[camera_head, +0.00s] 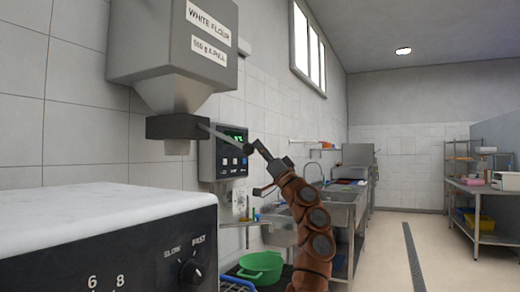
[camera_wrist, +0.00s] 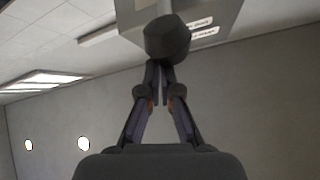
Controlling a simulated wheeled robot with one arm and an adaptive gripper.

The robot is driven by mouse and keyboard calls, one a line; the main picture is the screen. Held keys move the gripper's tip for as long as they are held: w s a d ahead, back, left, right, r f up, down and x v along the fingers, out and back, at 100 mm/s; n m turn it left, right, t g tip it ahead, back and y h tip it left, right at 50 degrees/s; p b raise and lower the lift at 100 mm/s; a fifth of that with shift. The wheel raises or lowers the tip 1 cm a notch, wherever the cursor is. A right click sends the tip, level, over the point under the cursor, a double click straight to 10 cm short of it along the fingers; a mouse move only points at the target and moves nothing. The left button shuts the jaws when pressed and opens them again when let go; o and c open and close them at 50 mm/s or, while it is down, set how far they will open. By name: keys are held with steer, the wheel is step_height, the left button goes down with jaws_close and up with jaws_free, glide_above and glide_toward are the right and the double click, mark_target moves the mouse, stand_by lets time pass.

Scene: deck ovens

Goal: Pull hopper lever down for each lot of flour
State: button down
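The hopper (camera_head: 172,50), a grey box labelled "WHITE FLOUR", hangs on the tiled wall with a funnel and a dark outlet block (camera_head: 178,127). Its lever (camera_head: 222,137) is a thin grey rod running right and slightly down from the block to a dark knob (camera_head: 248,149). My gripper (camera_head: 257,147) is at the knob end. In the wrist view my gripper (camera_wrist: 161,72) has its fingers drawn together, with the dark knob (camera_wrist: 167,38) right at the tips. The fingers look shut, with nothing clearly held between them. Whether they touch the knob cannot be told.
A control panel (camera_head: 230,155) with a green display is on the wall behind the lever. A white-topped machine (camera_head: 100,222) with a speed dial fills the lower left. A green basin (camera_head: 261,267) sits below.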

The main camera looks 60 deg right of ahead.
steer(key=b+v, duration=0.2)
steer(key=v, duration=0.8)
steer(key=shift+s+d+r, duration=0.25)
steer(key=shift+s+r, duration=0.1)
steer(key=shift+s, duration=0.05)
stand_by(1.3)
